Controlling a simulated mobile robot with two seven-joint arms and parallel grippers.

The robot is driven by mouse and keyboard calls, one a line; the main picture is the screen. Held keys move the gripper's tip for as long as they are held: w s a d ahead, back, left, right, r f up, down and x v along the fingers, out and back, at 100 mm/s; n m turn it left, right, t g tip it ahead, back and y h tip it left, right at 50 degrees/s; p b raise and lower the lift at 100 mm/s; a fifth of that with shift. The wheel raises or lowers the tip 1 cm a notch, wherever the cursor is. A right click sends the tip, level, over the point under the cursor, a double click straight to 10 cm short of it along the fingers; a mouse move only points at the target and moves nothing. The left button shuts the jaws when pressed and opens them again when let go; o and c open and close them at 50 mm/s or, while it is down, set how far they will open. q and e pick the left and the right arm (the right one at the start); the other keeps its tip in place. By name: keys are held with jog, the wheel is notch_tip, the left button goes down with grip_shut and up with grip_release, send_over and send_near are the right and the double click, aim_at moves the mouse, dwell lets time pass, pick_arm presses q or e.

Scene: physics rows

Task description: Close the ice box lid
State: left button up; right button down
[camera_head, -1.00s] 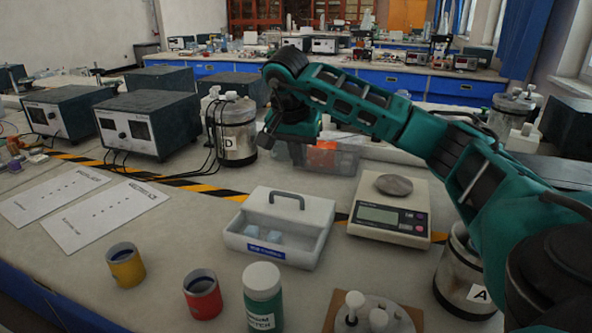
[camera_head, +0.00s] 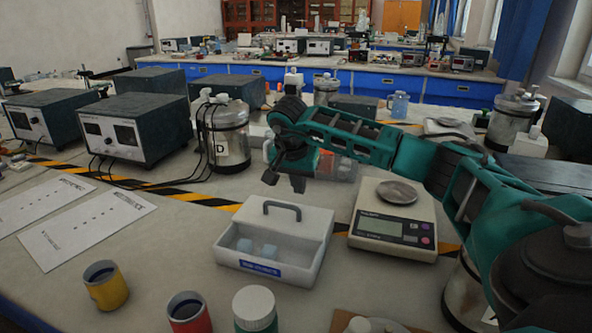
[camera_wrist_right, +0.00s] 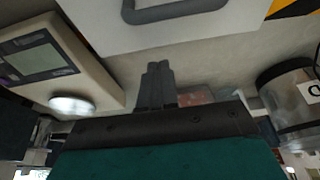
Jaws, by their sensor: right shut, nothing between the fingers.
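The ice box (camera_head: 228,257) is a white box with a blue label on the bench in the head view. Its white lid (camera_head: 306,221) covers the back part and carries a dark grey arched handle (camera_head: 283,205). The front part is uncovered, and pale ice cubes (camera_head: 256,247) show inside. My right gripper (camera_head: 285,184) is shut and empty, just behind and above the handle, apart from it. In the right wrist view, its fingers (camera_wrist_right: 158,85) are together and point towards the lid (camera_wrist_right: 205,28) and handle (camera_wrist_right: 172,10). My left gripper is not in view.
A scale (camera_head: 392,240) with a round metal pan stands close right of the box. A canister marked D (camera_head: 229,140) is behind left. A yellow cup (camera_head: 106,287), a red cup (camera_head: 188,314) and a green bottle (camera_head: 255,312) stand in front.

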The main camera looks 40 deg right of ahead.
aim_at(293, 216)
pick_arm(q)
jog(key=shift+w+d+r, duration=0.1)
pick_arm(e)
jog(key=shift+s+a+f, duration=0.1)
jog(key=shift+s+a, duration=0.2)
jog(key=shift+a, duration=0.3)
jog(key=shift+s+a+f, duration=0.1)
jog(key=shift+s+a, duration=0.2)
jog(key=shift+a, duration=0.25)
jog(key=shift+s+a+f, duration=0.1)
jog(key=shift+s+a, duration=0.2)
jog(key=shift+a, duration=0.3)
